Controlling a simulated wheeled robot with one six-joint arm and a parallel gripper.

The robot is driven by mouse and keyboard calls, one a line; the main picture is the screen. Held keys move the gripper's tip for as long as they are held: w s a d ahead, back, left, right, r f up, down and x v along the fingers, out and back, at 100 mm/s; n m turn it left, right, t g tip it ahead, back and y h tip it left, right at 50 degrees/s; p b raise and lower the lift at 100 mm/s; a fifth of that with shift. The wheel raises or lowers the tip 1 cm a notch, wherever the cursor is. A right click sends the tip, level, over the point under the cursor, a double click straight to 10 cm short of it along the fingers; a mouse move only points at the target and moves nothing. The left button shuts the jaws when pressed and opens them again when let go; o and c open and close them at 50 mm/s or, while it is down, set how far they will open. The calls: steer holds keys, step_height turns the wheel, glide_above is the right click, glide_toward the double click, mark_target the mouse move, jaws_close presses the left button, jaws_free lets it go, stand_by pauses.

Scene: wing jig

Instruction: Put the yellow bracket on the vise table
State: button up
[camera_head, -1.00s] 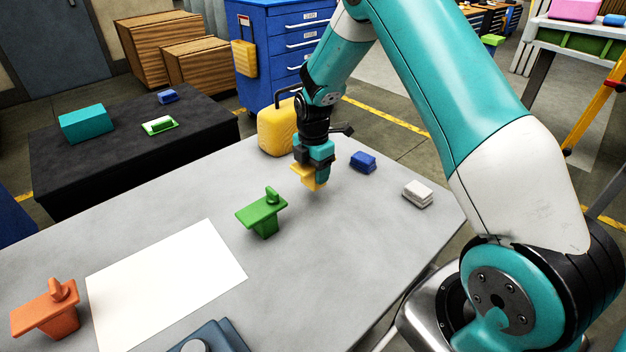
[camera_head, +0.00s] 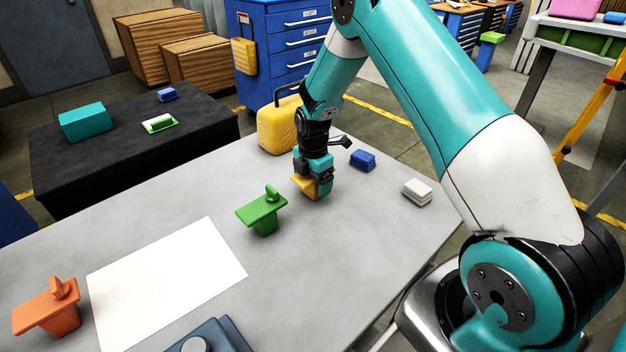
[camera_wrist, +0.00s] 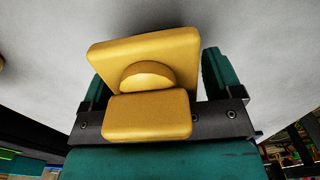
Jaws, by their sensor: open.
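The yellow bracket (camera_head: 303,187) stands on the grey table (camera_head: 370,235), near its far edge, and appears to rest on the tabletop. My gripper (camera_head: 318,183) is low over the table at the bracket, partly hiding it. In the wrist view, the bracket (camera_wrist: 145,58) with its rounded knob lies between the two teal fingers of my gripper (camera_wrist: 155,85). The fingers are open, with a visible gap on the right side. I cannot tell for certain which surface is the vise table; a blue-grey fixture (camera_head: 215,338) is partly seen at the grey table's near edge.
A green bracket (camera_head: 262,212), orange bracket (camera_head: 48,310) and white sheet (camera_head: 165,285) lie left of my gripper. A blue block stack (camera_head: 362,160) and white stack (camera_head: 417,192) are to the right. A yellow case (camera_head: 278,128) stands behind. A black table (camera_head: 100,180) is far left.

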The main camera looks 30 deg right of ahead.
steer(key=shift+r, duration=0.1)
step_height(320, 180, up, 11)
steer(key=shift+r+b, duration=0.1)
steer(key=shift+b, duration=0.65)
steer(key=shift+a+r, duration=0.1)
steer(key=shift+r, duration=0.3)
steer(key=s+a+r+m+y, duration=0.2)
steer(key=s+a+r+m, duration=0.3)
steer(key=s+a+r, duration=0.45)
steer(key=s+a+r+m+y, duration=0.1)
steer(key=s+a+m, duration=0.3)
steer(key=s, duration=0.6)
steer(key=s+a+r+m+y, duration=0.1)
steer(key=s+a+r+m, duration=0.2)
steer(key=s, duration=0.8)
steer(key=shift+a+r+m, duration=0.15)
steer(key=shift+a+m, duration=0.45)
steer(key=shift+a, duration=0.45)
